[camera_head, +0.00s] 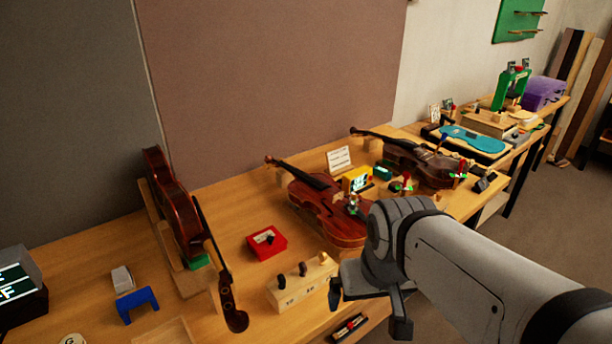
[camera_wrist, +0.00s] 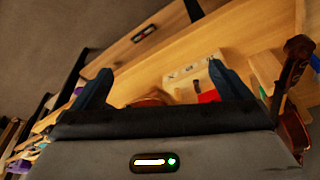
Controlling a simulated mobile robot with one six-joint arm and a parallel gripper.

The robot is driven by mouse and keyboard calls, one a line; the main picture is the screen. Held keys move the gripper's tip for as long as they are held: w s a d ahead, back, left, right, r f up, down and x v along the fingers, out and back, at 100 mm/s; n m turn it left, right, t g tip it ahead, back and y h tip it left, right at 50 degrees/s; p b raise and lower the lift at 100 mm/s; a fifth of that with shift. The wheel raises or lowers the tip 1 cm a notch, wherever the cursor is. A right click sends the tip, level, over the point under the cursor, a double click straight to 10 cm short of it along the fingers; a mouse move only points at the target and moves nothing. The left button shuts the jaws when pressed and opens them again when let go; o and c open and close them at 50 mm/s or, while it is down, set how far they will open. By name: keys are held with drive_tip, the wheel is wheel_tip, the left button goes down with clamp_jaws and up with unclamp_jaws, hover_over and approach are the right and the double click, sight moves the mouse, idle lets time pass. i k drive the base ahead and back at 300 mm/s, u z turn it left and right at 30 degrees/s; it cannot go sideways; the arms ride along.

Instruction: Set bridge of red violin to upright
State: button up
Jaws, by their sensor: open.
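A reddish-brown violin (camera_head: 318,205) lies face up in the middle of the bench in the head view, its neck toward the back left. Small parts around its middle and near my arm are too small to tell the bridge's pose, and my wrist hides part of its near right side. A darker red violin (camera_head: 172,205) rests on its side on a wooden stand at the left. A brown violin (camera_head: 425,163) lies farther back right. My gripper (camera_head: 367,312) is open and empty near the bench's front edge, in front of the middle violin; its fingers also show in the wrist view (camera_wrist: 160,72).
A red box (camera_head: 266,243) and a wooden block (camera_head: 300,286) with dark knobs stand between the left and middle violins. A blue stand (camera_head: 137,303) is at the front left. A yellow-framed display (camera_head: 357,180) stands behind the middle violin. Bare bench shows around the red box.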

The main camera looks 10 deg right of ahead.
sight(340, 194)
drive_tip(key=u, duration=2)
drive_tip(key=k, duration=0.9)
drive_tip(key=z, duration=1.55)
drive_tip(key=i, duration=1)
drive_tip(key=z, duration=0.05)
